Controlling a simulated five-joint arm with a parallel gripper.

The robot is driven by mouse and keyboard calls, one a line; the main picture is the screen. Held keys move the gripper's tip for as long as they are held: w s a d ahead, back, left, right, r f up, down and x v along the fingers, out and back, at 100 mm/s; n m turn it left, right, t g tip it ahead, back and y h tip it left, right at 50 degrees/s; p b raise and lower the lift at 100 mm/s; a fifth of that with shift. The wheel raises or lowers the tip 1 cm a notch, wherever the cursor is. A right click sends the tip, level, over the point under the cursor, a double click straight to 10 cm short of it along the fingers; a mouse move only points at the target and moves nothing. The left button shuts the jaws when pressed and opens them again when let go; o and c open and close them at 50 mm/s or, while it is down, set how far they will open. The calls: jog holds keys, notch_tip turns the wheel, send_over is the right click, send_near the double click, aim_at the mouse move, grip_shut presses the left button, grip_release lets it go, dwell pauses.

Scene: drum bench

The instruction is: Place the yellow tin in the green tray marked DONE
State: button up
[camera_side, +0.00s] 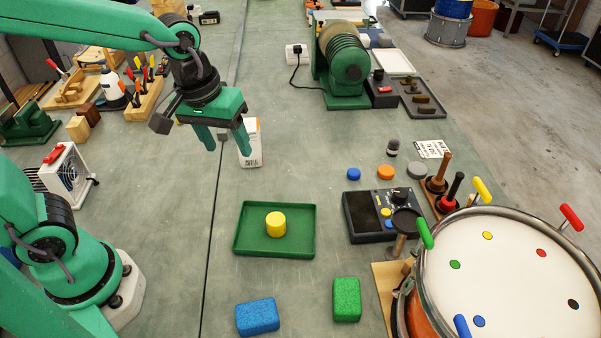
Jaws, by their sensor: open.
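The yellow tin (276,224) stands upright inside the green tray (300,245), near its middle. No DONE marking is readable on the tray in this view. My gripper (228,143) is open and empty, with its fingers pointing down. It is above the bench, behind and to the left of the tray, and apart from the tin.
A white carton (249,146) stands just right of my gripper. A blue block (257,316) and a green block (346,299) lie in front of the tray. A black control box (367,217) and a drum (500,280) stand to the right.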

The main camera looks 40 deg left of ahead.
jog(key=s+a+r+m+t, duration=0.3)
jog(key=s+a+r+m, duration=0.1)
jog(key=s+a, duration=0.3)
jog(key=shift+s+y, duration=0.3)
jog(key=shift+s, duration=0.25)
